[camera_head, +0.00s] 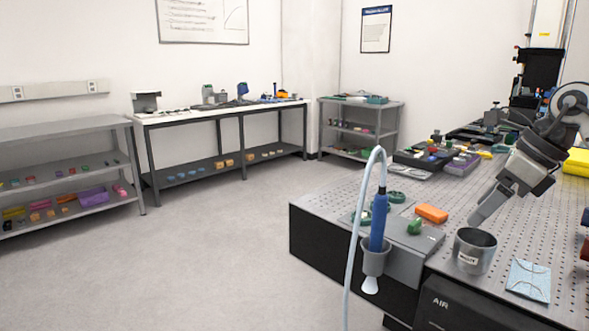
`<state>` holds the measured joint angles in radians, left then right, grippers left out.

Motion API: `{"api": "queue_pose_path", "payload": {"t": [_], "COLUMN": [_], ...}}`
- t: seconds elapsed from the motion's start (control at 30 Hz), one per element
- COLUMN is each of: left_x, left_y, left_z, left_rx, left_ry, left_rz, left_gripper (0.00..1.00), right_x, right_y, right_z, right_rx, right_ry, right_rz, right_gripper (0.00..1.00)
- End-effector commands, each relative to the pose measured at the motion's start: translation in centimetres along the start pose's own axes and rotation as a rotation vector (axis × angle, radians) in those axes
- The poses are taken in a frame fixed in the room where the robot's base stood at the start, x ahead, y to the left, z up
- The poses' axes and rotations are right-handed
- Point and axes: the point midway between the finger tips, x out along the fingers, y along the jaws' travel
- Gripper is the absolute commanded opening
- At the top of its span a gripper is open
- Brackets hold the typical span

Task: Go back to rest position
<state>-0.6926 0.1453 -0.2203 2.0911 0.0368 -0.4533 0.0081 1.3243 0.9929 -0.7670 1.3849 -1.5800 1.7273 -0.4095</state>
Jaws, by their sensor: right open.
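My right gripper (483,213) reaches in from the right over the perforated optical table. Its fingers point down and to the left, with the tips just above or behind the rim of a grey metal cup (475,252). I see nothing held between them. The jaws are open, though from this side the fingers overlap. My left gripper is not in view.
A blue tool (379,222) with a pale hose stands in a holder (375,257) at the table's front edge. An orange block (432,213), a small green piece (415,227) and a light blue sheet (528,280) lie near the cup. Open floor (200,260) is at left.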

Motion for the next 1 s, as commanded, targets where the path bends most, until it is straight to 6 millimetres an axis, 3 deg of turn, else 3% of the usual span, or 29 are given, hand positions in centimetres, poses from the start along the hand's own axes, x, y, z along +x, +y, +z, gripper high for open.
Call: {"api": "queue_pose_path", "payload": {"t": [0.03,0.27,0.37,0.53,0.63,0.77,0.87,0.97,1.0], "left_x": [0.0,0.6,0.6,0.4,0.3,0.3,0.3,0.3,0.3], "left_y": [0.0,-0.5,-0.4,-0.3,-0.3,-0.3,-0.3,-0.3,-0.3], "left_z": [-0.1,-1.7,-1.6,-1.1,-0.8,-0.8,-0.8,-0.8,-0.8], "left_rx": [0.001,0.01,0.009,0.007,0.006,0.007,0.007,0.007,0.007], "left_ry": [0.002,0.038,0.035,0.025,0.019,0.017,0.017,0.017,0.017], "left_rz": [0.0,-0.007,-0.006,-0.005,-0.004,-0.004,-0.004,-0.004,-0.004], "left_gripper": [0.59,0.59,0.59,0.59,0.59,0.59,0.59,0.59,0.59], "right_x": [1.6,7.3,10.3,15.6,17.1,18.4,20.3,23.4,24.9], "right_y": [0.8,5.3,8.5,17.1,21.1,22.9,22.4,21.6,21.5], "right_z": [0.6,3.7,5.2,8.1,9.2,8.9,6.9,2.8,0.7], "right_rx": [-0.008,-0.009,0.02,0.232,0.496,0.959,1.389,1.868,2.069], "right_ry": [-0.019,-0.162,-0.253,-0.498,-0.657,-0.814,-0.888,-0.911,-0.905], "right_rz": [0.037,0.213,0.335,0.692,0.925,1.171,1.292,1.34,1.335], "right_gripper": [0.73,0.73,0.73,0.73,0.73,0.73,0.73,0.73,0.73]}}
